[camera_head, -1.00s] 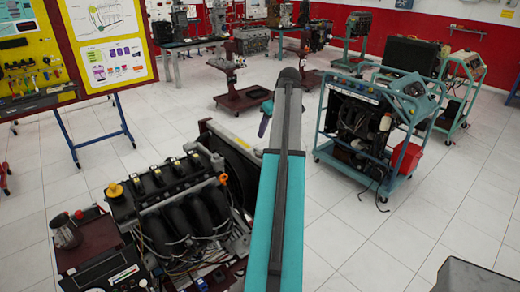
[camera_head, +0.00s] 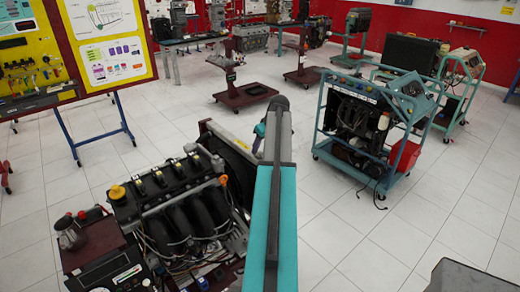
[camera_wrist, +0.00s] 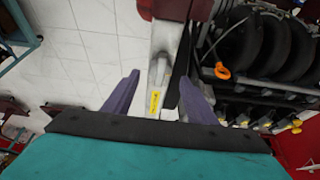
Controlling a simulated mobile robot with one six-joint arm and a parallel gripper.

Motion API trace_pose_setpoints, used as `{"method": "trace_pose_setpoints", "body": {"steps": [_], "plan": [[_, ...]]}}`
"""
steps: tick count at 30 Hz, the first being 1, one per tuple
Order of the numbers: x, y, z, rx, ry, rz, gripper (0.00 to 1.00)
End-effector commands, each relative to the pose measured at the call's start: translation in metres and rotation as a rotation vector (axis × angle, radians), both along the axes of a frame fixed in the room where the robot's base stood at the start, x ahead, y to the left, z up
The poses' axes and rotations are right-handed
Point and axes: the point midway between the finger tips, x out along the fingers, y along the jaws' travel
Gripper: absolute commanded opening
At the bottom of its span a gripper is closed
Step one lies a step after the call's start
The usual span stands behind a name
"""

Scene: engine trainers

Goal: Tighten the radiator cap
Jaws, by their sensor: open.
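The radiator (camera_head: 228,148) stands at the right end of the engine trainer, with a yellow label on its top edge. In the wrist view its pale top edge (camera_wrist: 158,72) with the yellow label (camera_wrist: 154,103) shows between my fingers. I cannot pick out the radiator cap in either view. My gripper (camera_wrist: 160,79) is open and empty, its two purple fingers apart on either side of the radiator's edge in the picture. I cannot tell whether they touch it.
The engine (camera_head: 175,205) with black intake pipes and an orange ring (camera_head: 223,180) is left of my arm. A control box (camera_head: 105,262) stands at lower left. A teal-framed trolley (camera_head: 365,125) stands to the right. White tiled floor between is clear.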

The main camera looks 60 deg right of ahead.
Motion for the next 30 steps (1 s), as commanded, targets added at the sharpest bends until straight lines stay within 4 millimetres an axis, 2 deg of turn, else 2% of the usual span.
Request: {"method": "trace_pose_setpoints", "body": {"steps": [12,23,30], "plan": [[0.012,-0.003,-0.028,0.000,0.000,0.002,0.52],[0.014,-0.002,-0.031,0.000,0.000,0.003,0.52],[0.014,-0.002,-0.031,0.000,0.000,0.002,0.13]]}}
